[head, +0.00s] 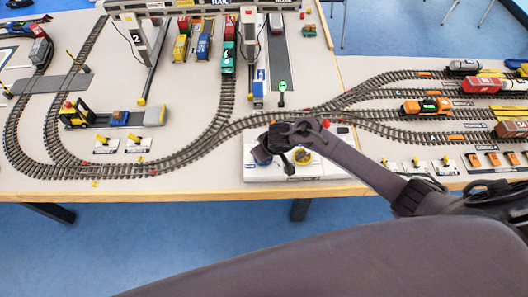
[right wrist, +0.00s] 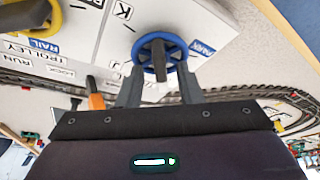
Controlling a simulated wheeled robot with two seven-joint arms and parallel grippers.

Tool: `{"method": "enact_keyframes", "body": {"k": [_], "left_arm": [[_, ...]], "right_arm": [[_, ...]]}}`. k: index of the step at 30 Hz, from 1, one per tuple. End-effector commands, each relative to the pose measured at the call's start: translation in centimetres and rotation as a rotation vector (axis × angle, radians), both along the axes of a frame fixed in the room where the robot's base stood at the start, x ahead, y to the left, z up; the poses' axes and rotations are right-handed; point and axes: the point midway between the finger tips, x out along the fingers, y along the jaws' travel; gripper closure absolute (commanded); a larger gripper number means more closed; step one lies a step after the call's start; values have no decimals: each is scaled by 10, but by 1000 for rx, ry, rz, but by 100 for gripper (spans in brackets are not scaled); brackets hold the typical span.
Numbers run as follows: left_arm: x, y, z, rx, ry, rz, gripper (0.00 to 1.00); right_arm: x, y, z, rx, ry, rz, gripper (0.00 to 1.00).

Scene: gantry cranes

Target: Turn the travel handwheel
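A white control panel (head: 310,176) lies at the table's front edge. A blue handwheel with a dark grey bar (right wrist: 160,57) is on this panel in the right wrist view; I cannot read a travel label on it. My right gripper (right wrist: 160,75) has its fingers apart, one at each side of the blue wheel's near part. I cannot tell whether they touch it. In the head view my right gripper (head: 266,154) is over the panel's left part and hides most of that wheel. A yellow handwheel (head: 302,156) is just right of it. My left gripper is out of view.
An orange lever (right wrist: 95,96) stands near the fingers. A red button (head: 326,124) is at the panel's back. Curved train track (head: 215,140) runs behind the panel, with the crane (head: 245,50) further back. A yellow-black toy vehicle (head: 75,112) stands left.

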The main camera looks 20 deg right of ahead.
Motion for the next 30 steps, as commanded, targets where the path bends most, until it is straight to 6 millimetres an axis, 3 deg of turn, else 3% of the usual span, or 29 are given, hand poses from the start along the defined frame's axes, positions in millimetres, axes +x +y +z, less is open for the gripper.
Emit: {"method": "enact_keyframes", "body": {"k": [6,14,30], "left_arm": [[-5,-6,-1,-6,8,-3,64],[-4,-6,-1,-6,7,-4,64],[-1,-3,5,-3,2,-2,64]], "right_arm": [[0,0,-1,1,0,0,67],[0,0,-1,0,0,0,100],[0,-1,1,0,1,105,100]]}}
